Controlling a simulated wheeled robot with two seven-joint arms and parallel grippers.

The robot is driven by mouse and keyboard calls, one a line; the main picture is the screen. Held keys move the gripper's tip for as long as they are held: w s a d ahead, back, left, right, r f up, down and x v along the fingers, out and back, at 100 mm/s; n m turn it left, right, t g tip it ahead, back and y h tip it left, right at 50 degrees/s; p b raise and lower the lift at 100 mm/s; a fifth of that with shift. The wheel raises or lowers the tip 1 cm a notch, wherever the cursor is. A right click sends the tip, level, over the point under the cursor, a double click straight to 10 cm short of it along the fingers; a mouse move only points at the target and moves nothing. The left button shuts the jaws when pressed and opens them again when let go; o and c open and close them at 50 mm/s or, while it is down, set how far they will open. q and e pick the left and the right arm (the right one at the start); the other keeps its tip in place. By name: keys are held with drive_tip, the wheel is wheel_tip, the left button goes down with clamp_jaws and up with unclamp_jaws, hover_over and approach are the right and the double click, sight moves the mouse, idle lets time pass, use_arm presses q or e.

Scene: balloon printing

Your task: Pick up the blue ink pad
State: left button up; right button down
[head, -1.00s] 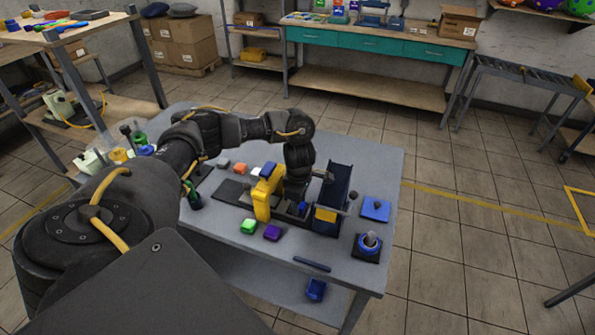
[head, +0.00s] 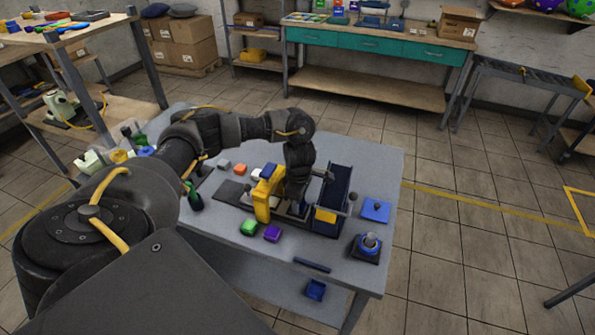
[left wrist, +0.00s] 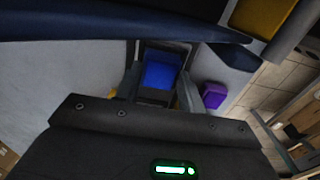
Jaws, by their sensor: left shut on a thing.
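The blue ink pad (left wrist: 161,72) shows in the left wrist view as a blue block between the two fingers of my left gripper (left wrist: 158,88). The fingers are shut on its sides. In the head view my left gripper (head: 296,206) points down at the middle of the grey table, between the yellow press and the dark blue rail. I cannot make out the ink pad there, as the gripper covers it. My right gripper is in neither view.
The yellow press (head: 262,200) stands close on the gripper's left, and the dark blue rail (head: 336,187) close on its right. A green pad (head: 249,228) and a purple pad (head: 272,233) lie in front. A blue stamp plate (head: 375,210) lies at the table's right.

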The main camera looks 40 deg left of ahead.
use_arm(q)
drive_tip(key=shift+r, duration=0.3)
drive_tip(key=shift+r+p, duration=2.9)
drive_tip(key=shift+r, duration=0.25)
